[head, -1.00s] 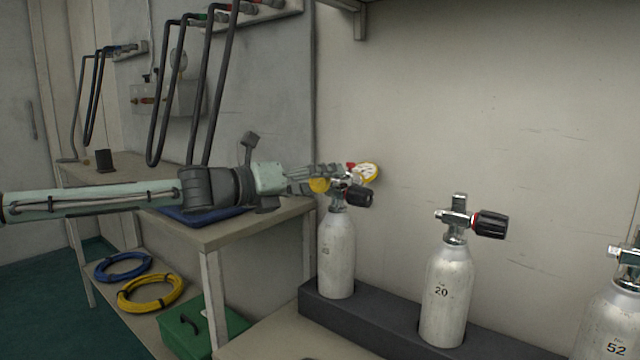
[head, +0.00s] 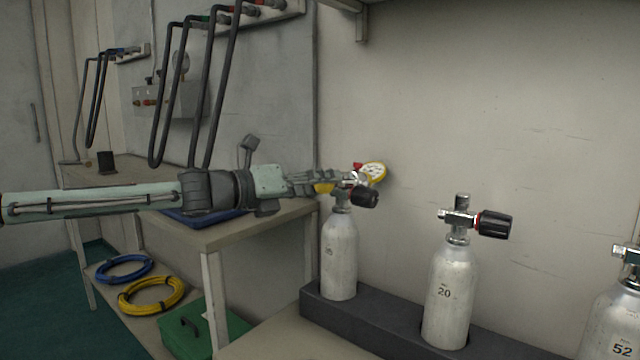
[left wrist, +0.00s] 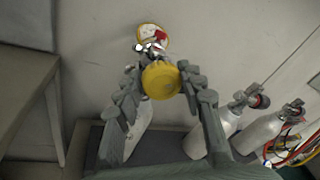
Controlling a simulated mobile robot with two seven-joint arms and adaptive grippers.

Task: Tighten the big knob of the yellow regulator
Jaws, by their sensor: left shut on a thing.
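The yellow regulator sits on the valve of the left-hand grey cylinder (head: 339,258). Its big round yellow knob (left wrist: 161,80) faces the left wrist camera, and a sliver of the knob (head: 324,188) shows in the head view. Its yellow-rimmed gauge (head: 373,173) with a white face is at the back, also in the left wrist view (left wrist: 153,37). My left gripper (head: 342,181) comes in from the left, its fingers on both sides of the knob and shut on it. The fingers hide most of the knob in the head view. My right gripper is not in view.
The cylinder's black handwheel (head: 364,196) is close to my fingertips. A second cylinder marked 20 (head: 449,295) stands to the right in the dark rack (head: 385,325). A workbench (head: 250,225) lies below my left arm. The wall is close behind the cylinders.

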